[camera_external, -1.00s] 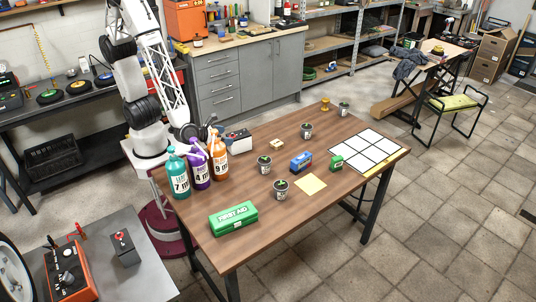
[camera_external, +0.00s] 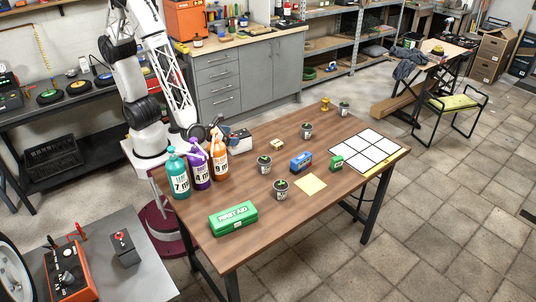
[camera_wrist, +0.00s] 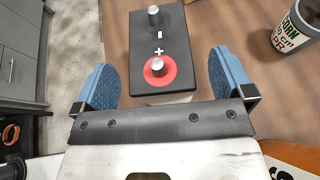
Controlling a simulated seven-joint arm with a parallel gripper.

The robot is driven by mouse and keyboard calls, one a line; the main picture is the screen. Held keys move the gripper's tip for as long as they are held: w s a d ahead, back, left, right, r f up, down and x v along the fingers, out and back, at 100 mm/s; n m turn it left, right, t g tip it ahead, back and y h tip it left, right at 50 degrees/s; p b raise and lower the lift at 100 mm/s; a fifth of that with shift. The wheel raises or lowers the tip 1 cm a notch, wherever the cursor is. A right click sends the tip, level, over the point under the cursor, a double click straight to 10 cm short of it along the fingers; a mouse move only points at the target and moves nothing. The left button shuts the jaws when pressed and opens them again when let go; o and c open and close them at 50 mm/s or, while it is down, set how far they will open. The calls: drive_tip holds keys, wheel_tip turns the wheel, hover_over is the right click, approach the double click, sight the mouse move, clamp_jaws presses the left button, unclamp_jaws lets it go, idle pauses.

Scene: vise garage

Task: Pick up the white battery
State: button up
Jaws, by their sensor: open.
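The white battery (camera_external: 240,144) stands on the wooden table, at its back left edge, behind the spray bottles. In the wrist view its black top (camera_wrist: 160,50) shows two metal terminals, one with a red ring and a plus mark, and a strip of its white side shows below. My gripper (camera_wrist: 162,78) is open, with one blue finger pad on each side of the battery's near end and a gap on both sides. The battery reaches beyond the fingertips toward the top of the wrist picture. In the external view my gripper is beside the battery, partly hidden by the bottles.
Teal (camera_external: 179,175), purple (camera_external: 198,165) and orange (camera_external: 219,160) spray bottles stand close in front of the gripper. A can (camera_wrist: 297,28) shows right of the battery in the wrist view.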

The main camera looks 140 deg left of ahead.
sight(236, 135)
drive_tip(key=shift+x, duration=1.5)
drive_tip(key=c, duration=1.6)
drive_tip(key=shift+c, duration=0.5)
drive_tip(key=shift+r, duration=0.2)
drive_tip(key=shift+r, duration=1.5)
drive_tip(key=shift+s+d+r, duration=0.1)
drive_tip(key=shift+s+r, duration=0.1)
drive_tip(key=shift+s, duration=0.05)
drive_tip(key=s+d+r, duration=0.1)
drive_tip(key=s+d, duration=0.7)
drive_tip(key=s, duration=0.5)
drive_tip(key=shift+d+r, duration=0.15)
drive_tip(key=shift+d, duration=0.1)
